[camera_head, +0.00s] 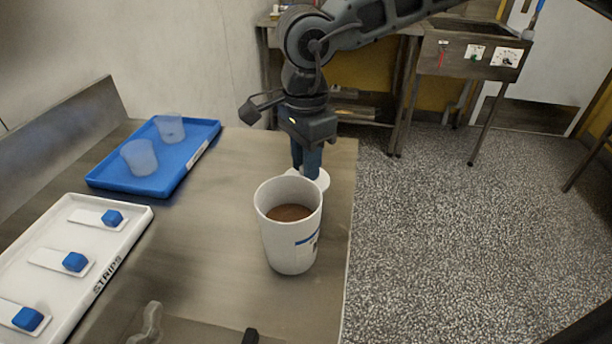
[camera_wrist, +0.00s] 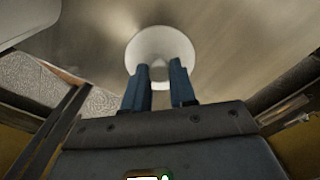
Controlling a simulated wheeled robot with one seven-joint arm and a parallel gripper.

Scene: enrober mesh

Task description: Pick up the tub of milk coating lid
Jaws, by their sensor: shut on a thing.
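The lid is a white round disc (camera_head: 321,180) behind the tub in the head view, partly hidden by the tub and my fingers. In the wrist view the lid (camera_wrist: 161,46) shows as a whole disc with a small raised knob in its middle. My gripper (camera_head: 307,172) points down with its blue fingers on either side of the knob. My gripper also shows in the wrist view (camera_wrist: 160,73), shut on the lid. I cannot tell whether the lid touches the table. The white tub (camera_head: 291,245) stands upright and open, with brown coating inside.
A blue tray (camera_head: 130,186) with two clear cups is at the back left. A white tray (camera_head: 60,270) marked STRIPS holds white strips with blue blocks. The table's right edge (camera_head: 350,230) runs close beside the tub. The table between trays and tub is clear.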

